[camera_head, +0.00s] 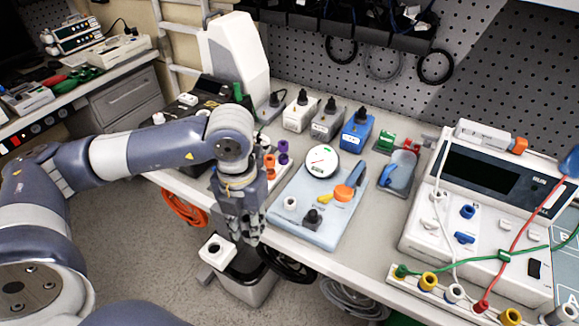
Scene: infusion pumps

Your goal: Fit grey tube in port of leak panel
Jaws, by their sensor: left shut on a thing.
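The leak panel (290,229) is a pale blue plate on the bench. It carries a round white gauge (321,160), an orange and yellow lever (342,193), a white round fitting (290,203) and a black fitting (312,217). My left gripper (243,236) points down at the bench's front edge, left of the panel. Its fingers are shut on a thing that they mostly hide. I cannot make out whether this is the grey tube. I cannot tell which fitting is the port. My right gripper is not in view.
Orange and purple connectors (283,151) stand just behind my left gripper. Pumps, including a blue one (357,130), line the back. A large white device (487,190) with cables fills the right. A bin (249,287) and coiled hoses are below the front edge.

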